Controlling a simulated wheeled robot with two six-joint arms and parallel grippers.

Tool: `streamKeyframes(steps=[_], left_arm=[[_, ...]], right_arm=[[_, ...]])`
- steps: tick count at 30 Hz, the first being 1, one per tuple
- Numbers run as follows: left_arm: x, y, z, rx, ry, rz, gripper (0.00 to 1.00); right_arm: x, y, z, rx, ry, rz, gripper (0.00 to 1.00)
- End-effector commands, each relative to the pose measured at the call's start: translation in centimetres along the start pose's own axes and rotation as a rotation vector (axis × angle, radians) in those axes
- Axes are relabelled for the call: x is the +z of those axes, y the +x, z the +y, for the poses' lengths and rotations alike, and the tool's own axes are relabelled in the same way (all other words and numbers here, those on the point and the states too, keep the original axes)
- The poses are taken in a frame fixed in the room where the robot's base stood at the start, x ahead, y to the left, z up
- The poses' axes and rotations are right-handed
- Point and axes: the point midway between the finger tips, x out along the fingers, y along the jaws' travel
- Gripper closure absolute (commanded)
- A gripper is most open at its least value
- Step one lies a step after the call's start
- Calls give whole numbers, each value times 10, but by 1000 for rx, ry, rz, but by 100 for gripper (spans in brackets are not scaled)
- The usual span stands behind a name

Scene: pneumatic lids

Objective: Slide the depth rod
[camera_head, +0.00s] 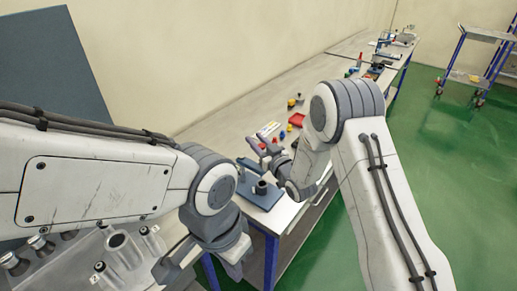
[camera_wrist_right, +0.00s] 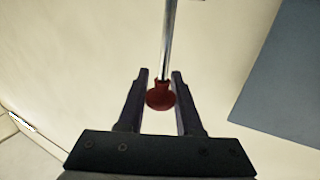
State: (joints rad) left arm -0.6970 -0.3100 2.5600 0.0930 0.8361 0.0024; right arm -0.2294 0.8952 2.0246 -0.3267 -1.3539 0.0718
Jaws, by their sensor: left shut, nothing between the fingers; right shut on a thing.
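The depth rod is a thin silver rod (camera_wrist_right: 168,40) with a round red knob (camera_wrist_right: 160,96) at its near end, seen in the right wrist view. My right gripper (camera_wrist_right: 160,74) is shut on the red knob, with one dark finger on each side. The rod runs from the knob to the top edge of that view, where its far end is cut off. In the head view a blue-grey stand (camera_head: 262,195) with a dark cylinder sits on the table's near end, below my right gripper (camera_head: 263,147). My left gripper (camera_head: 170,268) is low at the left, shut and empty, partly hidden by its wrist.
The long table carries a red tray (camera_head: 297,119), a yellow piece (camera_head: 291,102) and a white sheet (camera_head: 268,129) behind my right wrist. More small items stand farther back. A blue-framed cart (camera_head: 468,77) stands on green floor at the right. A dark panel (camera_head: 45,80) stands at the left.

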Motion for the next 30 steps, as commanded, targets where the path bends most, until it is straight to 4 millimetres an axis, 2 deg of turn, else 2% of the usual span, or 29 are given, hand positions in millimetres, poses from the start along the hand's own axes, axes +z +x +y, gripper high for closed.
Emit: streamKeyframes(steps=[1,8,9,11,23,26,30], left_arm=[[0,0,0,0,0,0,100],[0,0,0,0,0,0,100],[0,0,0,0,0,0,100],[0,0,0,0,0,0,100],[0,3,0,0,0,0,100],[0,10,-1,0,0,0,100],[1,23,-2,0,1,0,100]], right_arm=[[-5,0,-3,-7,-1,8,100],[-7,1,-2,-8,-2,13,100],[-7,1,-2,-8,-3,14,58],[-7,1,-2,-7,-3,14,37],[-3,-5,0,-1,-1,7,37],[-2,-16,1,-1,-2,7,37],[0,-43,1,0,-2,7,37]])
